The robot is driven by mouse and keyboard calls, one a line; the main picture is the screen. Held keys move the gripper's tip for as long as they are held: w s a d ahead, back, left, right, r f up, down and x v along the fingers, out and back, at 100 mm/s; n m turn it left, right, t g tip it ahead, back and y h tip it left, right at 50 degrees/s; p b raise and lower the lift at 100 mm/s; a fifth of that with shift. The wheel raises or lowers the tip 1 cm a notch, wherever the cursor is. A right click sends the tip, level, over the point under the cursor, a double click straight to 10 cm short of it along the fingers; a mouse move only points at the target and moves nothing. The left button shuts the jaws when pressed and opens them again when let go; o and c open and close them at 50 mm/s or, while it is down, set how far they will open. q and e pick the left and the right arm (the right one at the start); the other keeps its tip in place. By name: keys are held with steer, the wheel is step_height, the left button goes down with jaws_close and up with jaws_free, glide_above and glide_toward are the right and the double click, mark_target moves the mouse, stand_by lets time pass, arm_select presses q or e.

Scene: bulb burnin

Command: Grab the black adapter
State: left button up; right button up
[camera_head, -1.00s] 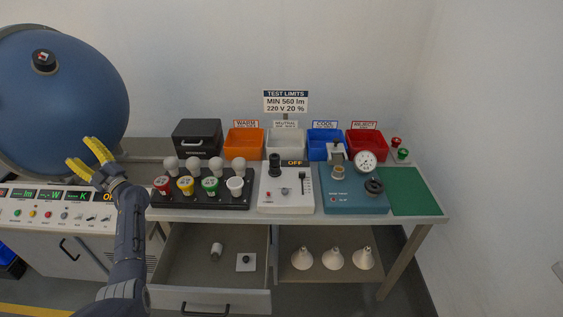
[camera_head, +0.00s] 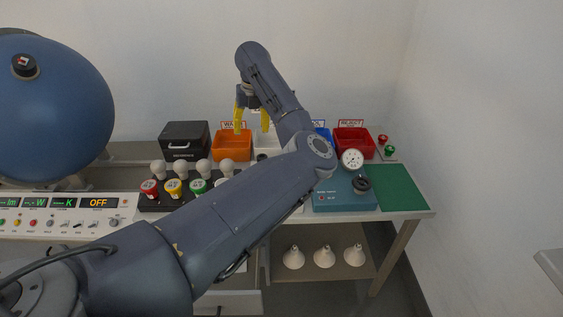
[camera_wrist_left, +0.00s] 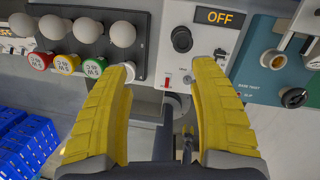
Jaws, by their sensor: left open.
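I cannot tell for certain which black part is the adapter. A black round socket (camera_wrist_left: 181,39) stands on the white unit (camera_wrist_left: 205,50) marked OFF in the wrist view; in the head view it is mostly behind my arm. Another black round part (camera_head: 361,184) sits on the blue tester (camera_head: 335,202); it also shows in the wrist view (camera_wrist_left: 293,97). My left gripper (camera_head: 252,122) is open and empty, its yellow fingers pointing down above the bench. In the wrist view its fingers (camera_wrist_left: 162,72) are spread, apart from the black socket. My right gripper is not in view.
A black rack (camera_wrist_left: 150,62) holds several white bulbs and coloured cups. Orange (camera_head: 232,146) and red (camera_head: 353,143) bins stand behind. A green mat (camera_head: 402,187) is bare. My left arm hides most of the drawer. The blue sphere (camera_head: 50,110) is left.

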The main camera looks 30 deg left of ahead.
mark_target(262, 157)
arm_select(q)
steer(key=shift+h, duration=0.5)
steer(key=f, duration=0.3)
steer(key=w+d+f, duration=0.1)
steer(key=f, duration=0.2)
steer(key=w+d+f, duration=0.1)
steer(key=f, duration=0.2)
steer(key=shift+w+f, duration=0.25)
steer(key=shift+f, duration=0.15)
steer(key=shift+w+a+f, duration=0.1)
steer(key=shift+w+f, duration=0.05)
steer(key=shift+f, duration=1.5)
steer(key=shift+w+f, duration=0.1)
steer(key=shift+f, duration=1.55)
steer(key=shift+c, duration=0.4)
steer(key=c, duration=1.3)
